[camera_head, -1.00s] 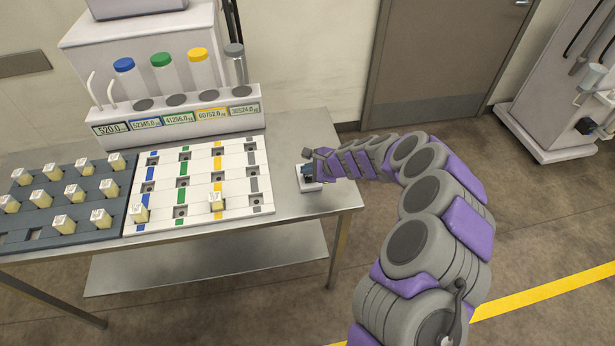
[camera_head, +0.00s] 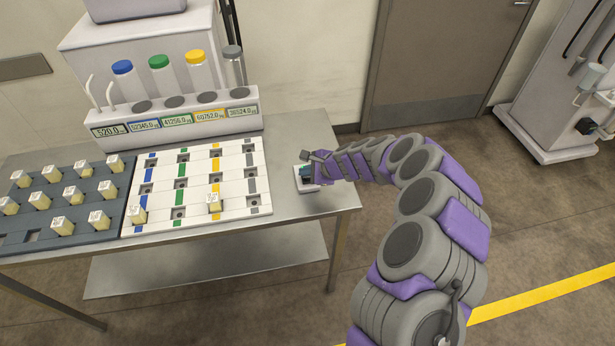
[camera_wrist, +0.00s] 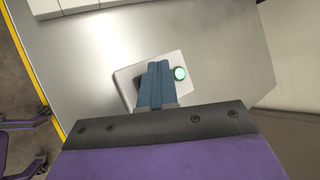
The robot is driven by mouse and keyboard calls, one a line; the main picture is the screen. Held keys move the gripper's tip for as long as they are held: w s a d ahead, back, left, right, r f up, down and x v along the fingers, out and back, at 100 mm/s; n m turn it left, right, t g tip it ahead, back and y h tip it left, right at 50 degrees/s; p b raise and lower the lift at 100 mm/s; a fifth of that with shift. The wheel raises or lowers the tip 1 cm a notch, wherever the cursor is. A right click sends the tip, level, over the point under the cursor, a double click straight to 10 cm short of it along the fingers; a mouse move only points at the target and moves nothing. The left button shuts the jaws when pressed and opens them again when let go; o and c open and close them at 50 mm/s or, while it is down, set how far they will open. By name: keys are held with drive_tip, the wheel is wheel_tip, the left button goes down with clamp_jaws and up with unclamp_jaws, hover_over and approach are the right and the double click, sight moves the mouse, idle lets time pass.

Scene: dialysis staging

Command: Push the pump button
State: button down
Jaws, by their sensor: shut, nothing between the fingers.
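I cannot tell whether the fingertips touch the box. In the head view my gripper (camera_head: 306,173) is at the box (camera_head: 308,188) near the table's right end. The button itself is hidden there behind the gripper.
The steel table (camera_head: 300,208) holds a white board (camera_head: 200,200) with coloured stripes and a dark tray (camera_head: 85,228) with several cream blocks. A white dispenser (camera_head: 240,120) with bottles and number displays stands behind. The table's right edge is close to the box.

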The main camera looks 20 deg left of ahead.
drive_tip(key=shift+a, duration=0.15)
drive_tip(key=shift+r, duration=0.2)
drive_tip(key=shift+a+r+p, duration=0.1)
drive_tip(key=shift+r+p, duration=0.25)
drive_tip(key=shift+p, duration=0.2)
drive_tip(key=shift+d+r, duration=0.35)
drive_tip(key=shift+d, duration=0.15)
